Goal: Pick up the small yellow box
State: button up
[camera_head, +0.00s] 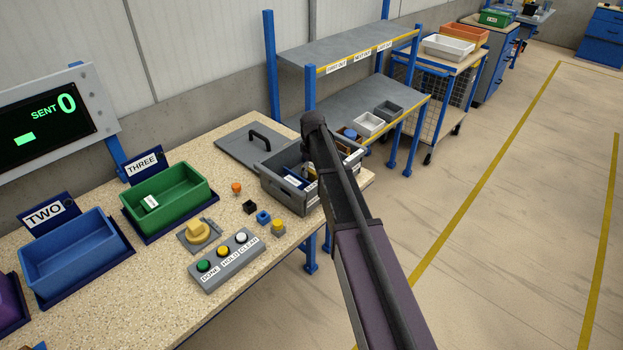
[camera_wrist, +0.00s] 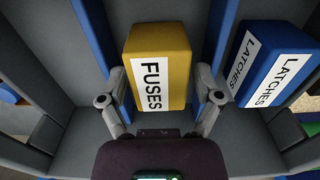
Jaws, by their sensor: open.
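The small yellow box (camera_wrist: 178,42) carries a white label reading FUSES and shows in the wrist view inside the grey crate. My gripper (camera_wrist: 160,82) is open, with one finger on each side of this box near its close end. I cannot tell whether either finger touches it. In the head view, my arm reaches over the grey crate (camera_head: 273,187) and hides the gripper and most of what is inside.
A blue box (camera_wrist: 264,62) labelled LATCHES lies close to the right finger. Grey crate walls surround the gripper. On the bench are a green bin (camera_head: 167,202), a blue bin (camera_head: 75,262), a button panel (camera_head: 226,265) and a flat grey lid (camera_head: 243,150).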

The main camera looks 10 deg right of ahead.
jog(key=shift+f+b, duration=0.35)
jog(key=shift+f, duration=0.25)
jog(key=c, duration=0.9)
